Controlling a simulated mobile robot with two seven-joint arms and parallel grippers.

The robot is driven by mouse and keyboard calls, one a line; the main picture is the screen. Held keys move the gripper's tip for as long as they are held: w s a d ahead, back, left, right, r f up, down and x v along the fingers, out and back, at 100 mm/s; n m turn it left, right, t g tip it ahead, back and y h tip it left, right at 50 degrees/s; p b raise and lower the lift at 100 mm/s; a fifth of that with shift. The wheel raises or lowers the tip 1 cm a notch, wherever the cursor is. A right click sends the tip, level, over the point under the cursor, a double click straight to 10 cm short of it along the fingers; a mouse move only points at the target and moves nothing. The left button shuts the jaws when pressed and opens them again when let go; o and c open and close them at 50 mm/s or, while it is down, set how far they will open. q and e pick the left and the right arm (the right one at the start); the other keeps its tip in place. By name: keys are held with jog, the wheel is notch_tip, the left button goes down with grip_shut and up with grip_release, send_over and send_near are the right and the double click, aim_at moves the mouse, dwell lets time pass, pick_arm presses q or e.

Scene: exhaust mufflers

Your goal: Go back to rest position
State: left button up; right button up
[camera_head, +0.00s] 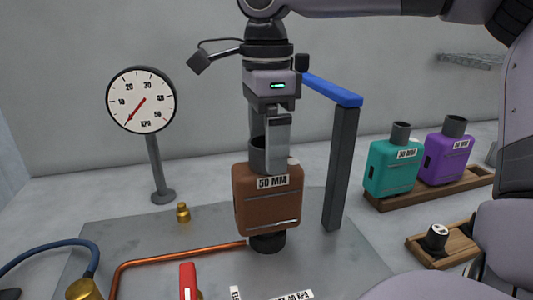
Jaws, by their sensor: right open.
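My right gripper (270,140) points straight down above the brown muffler, with its arm coming in from the upper right. It is open. Its fingers are at the muffler's dark top pipe and overlap it in the picture; I cannot tell whether they touch it. The brown muffler (268,208), labelled 50 MM, stands upright on a dark fitting (268,243) on the grey plate (135,236). My left gripper is not in view.
A round gauge (142,100) stands on a post at left. A dark post with a blue bar (333,90) rises close beside the gripper. Teal (393,166) and purple (446,156) mufflers stand on a wooden rack at right. A copper pipe (180,252) and red handle (188,280) are in front.

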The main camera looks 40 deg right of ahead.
jog(key=shift+r, duration=1.9)
